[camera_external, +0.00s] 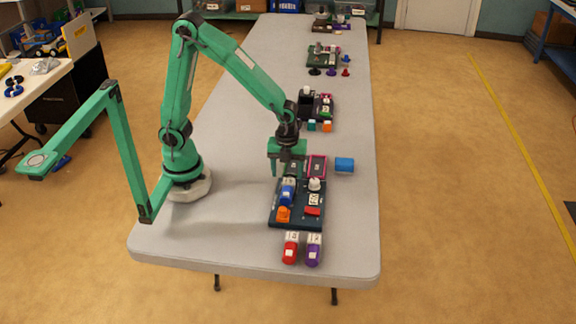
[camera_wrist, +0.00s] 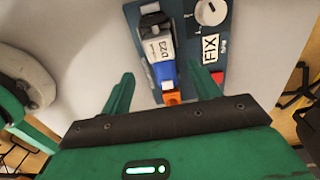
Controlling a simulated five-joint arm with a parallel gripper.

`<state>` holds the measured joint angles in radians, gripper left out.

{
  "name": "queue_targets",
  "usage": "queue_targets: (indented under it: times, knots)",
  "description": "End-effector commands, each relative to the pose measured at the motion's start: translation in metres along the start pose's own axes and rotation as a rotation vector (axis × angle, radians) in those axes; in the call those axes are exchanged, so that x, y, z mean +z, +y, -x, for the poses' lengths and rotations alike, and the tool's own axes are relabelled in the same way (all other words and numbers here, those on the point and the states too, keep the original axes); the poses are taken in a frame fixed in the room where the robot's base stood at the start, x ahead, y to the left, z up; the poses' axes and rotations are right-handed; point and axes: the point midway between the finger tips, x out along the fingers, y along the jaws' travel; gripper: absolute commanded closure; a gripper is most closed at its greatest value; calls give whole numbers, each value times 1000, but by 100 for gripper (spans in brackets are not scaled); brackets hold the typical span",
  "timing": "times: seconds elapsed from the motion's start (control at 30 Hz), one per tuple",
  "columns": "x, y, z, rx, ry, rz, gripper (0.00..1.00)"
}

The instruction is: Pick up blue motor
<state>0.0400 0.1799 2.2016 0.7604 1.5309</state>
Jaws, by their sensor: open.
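The blue motor (camera_external: 287,195) lies on the left part of a dark board (camera_external: 300,222), in line with an orange piece (camera_external: 284,214). In the wrist view the motor (camera_wrist: 165,71) shows a white-grey upper part with printed text and a blue lower part. My gripper (camera_external: 287,173) is open and empty, near the far edge of the board. In the wrist view its fingers (camera_wrist: 160,70) appear on either side of the motor, apart from it. The remaining height above it is hard to tell.
Beside the motor on the board are a white knob (camera_external: 314,184), a FIX label (camera_wrist: 211,48) and a red part (camera_external: 312,211). A red motor (camera_external: 291,248) and a purple motor (camera_external: 313,250) lie in front. A blue box (camera_external: 344,164) stands right.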

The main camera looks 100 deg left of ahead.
Motion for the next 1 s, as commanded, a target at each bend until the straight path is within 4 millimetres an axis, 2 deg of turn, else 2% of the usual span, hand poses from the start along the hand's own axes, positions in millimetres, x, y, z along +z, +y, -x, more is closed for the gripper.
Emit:
queue_targets:
  times: [0.27,0.7,1.0]
  knots:
    - [0,0,-10,2,0,0,38]
    - [1,-2,-49,1,0,1,38]
    - [1,-2,-52,0,0,1,38]
